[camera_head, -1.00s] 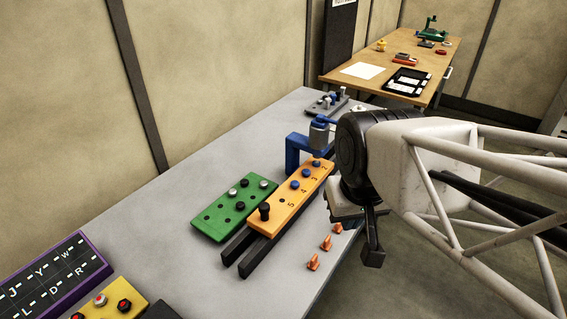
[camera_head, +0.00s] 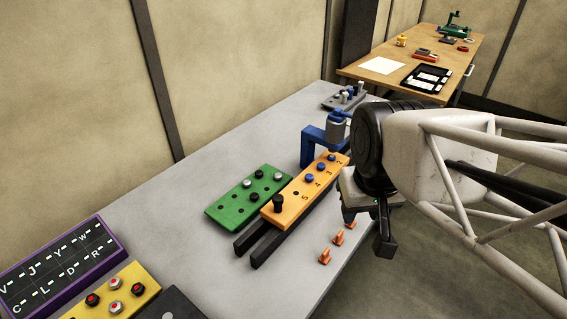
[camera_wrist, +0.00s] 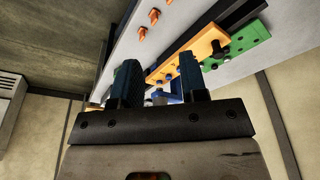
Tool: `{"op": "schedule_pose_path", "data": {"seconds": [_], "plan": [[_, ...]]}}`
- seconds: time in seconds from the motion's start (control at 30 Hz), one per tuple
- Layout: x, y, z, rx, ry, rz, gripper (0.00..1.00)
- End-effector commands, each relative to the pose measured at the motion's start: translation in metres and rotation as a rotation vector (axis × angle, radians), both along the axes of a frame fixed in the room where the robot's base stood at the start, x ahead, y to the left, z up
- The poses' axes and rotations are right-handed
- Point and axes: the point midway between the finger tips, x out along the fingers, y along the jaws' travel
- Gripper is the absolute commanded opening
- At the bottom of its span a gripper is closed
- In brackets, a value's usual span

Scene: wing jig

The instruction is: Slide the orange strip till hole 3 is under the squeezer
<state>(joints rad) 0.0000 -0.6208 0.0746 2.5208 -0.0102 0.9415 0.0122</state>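The orange strip (camera_head: 290,209) lies on dark rails, with a black knob (camera_head: 278,203) upright at its near end. Numbers 5, 4, 3 and 2 show along its edge. The hole by 5 is empty; blue pins stand in the holes by 4, 3 and 2. The squeezer (camera_head: 312,148), a blue frame with a grey cylinder, stands at the strip's far end; which hole is under it I cannot tell. My gripper (camera_wrist: 158,75) is off to the right of the strip, not touching it. Its two fingers are apart with nothing held between them.
A green block (camera_head: 235,212) with pegs lies left of the strip. Several orange clips (camera_head: 325,257) stand along the table's right edge. A yellow button box (camera_head: 135,287) and a purple-framed letter panel (camera_head: 60,262) are at the near left. A grey fixture (camera_head: 343,98) stands at the back.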

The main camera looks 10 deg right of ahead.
Motion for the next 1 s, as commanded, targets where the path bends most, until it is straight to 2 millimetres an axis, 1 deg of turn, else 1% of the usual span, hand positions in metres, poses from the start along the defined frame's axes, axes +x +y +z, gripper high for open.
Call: {"op": "schedule_pose_path", "data": {"seconds": [0.03,0.1,0.27,0.57,0.8,1.0], "plan": [[0.004,0.002,0.0,-0.001,0.005,0.008,0.47],[0.012,0.005,-0.001,-0.001,0.016,0.024,0.57],[0.038,0.016,-0.003,-0.006,0.045,0.075,0.57],[0.099,0.05,-0.017,-0.015,0.113,0.196,0.57],[0.145,0.083,-0.037,-0.025,0.168,0.293,0.57],[0.175,0.11,-0.054,-0.033,0.205,0.36,0.57]]}}
